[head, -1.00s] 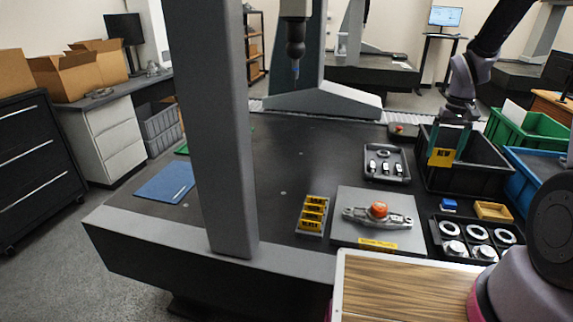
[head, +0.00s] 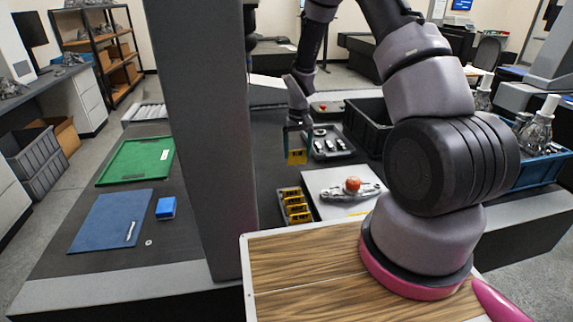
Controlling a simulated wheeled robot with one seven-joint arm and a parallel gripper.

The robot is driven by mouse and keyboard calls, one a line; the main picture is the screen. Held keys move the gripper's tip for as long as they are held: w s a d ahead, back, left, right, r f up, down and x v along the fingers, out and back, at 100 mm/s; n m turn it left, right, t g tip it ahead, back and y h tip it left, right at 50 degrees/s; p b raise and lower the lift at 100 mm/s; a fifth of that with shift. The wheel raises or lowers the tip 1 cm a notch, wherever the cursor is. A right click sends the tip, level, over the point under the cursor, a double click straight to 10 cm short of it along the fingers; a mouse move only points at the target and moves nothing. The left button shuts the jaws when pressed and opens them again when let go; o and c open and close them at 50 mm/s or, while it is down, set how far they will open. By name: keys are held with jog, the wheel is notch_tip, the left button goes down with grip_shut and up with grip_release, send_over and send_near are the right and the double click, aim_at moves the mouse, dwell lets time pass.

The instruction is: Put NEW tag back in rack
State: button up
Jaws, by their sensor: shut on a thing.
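My gripper (head: 297,146) is shut on a yellow tag (head: 296,157), which I take to be the NEW tag. Its lettering is too small to read now. The gripper holds the tag in the air, beyond the tag rack and left of the parts tray. The tag rack (head: 283,208) is a narrow grey holder on the dark table, with several yellow tags in it. It stands nearer than my gripper, just right of the grey column. Whether a slot in the rack is empty is hard to tell.
Right of the rack is a light plate (head: 340,210) with a metal part and an orange knob. Behind it are a parts tray (head: 345,152) and a black bin (head: 366,120). The grey column (head: 200,130) stands left.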

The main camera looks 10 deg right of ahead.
aim_at(289, 164)
jog(key=a+f, duration=0.2)
jog(key=f, duration=0.1)
jog(key=a+f, duration=0.1)
jog(key=f, duration=0.1)
jog(key=shift+f, duration=0.25)
jog(key=shift+d+f, duration=0.1)
jog(key=shift+f, duration=1)
jog(key=shift+f, duration=0.15)
jog(key=shift+f, duration=0.85)
jog(key=shift+f, duration=0.4)
jog(key=shift+f, duration=0.3)
jog(key=shift+f, duration=0.35)
jog(key=shift+f, duration=0.25)
jog(key=shift+f, duration=0.6)
dwell(0.6)
